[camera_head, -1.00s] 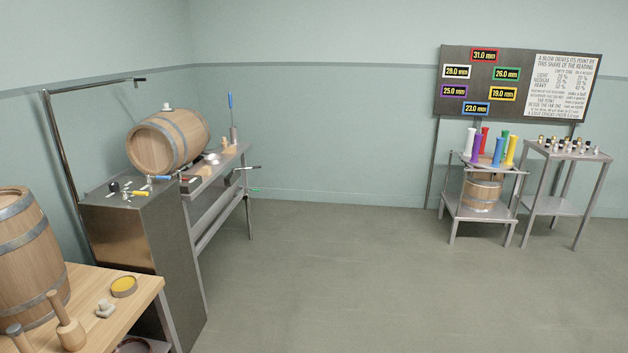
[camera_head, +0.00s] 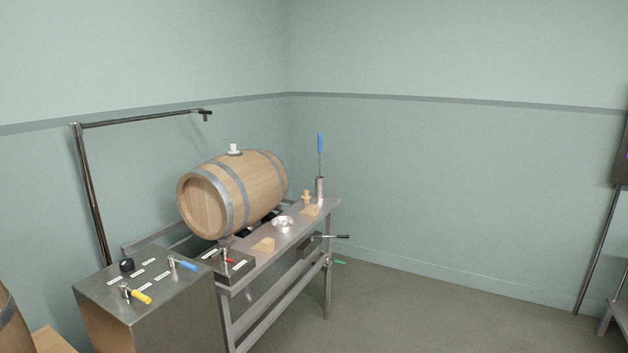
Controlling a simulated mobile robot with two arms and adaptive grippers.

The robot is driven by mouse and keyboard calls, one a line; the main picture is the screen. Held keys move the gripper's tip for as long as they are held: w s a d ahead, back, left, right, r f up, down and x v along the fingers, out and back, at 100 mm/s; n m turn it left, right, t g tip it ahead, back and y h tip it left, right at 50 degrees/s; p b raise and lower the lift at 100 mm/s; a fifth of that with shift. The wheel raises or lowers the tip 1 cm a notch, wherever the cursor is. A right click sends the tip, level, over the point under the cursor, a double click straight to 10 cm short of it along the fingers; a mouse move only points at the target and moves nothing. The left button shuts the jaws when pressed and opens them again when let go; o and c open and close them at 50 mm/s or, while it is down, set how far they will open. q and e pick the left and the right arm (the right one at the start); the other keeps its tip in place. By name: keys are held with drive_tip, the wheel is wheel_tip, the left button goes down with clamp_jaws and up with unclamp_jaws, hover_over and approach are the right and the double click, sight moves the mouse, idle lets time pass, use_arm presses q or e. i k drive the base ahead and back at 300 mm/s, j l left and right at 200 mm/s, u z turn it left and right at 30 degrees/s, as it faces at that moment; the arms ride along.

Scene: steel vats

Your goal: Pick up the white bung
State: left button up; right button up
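A small white bung (camera_head: 234,148) stands upright on top of a wooden barrel (camera_head: 213,196). The barrel lies on its side on a steel bench and has grey metal hoops. Whether the bung is seated in a hole or just rests there cannot be told at this distance. Neither of my grippers shows in the head view.
A steel cabinet (camera_head: 150,300) with a yellow-handled and a blue-handled valve stands at the front left, with a pipe arm (camera_head: 145,119) above. The bench (camera_head: 290,253) holds a dish, wooden blocks and a blue-handled tool (camera_head: 320,146). Open floor (camera_head: 440,310) lies to the right.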

sight(233, 150)
drive_tip(key=i+l+u, duration=0.1)
drive_tip(key=i+u, duration=0.25)
drive_tip(key=i+l+u, duration=0.3)
drive_tip(key=i, duration=0.25)
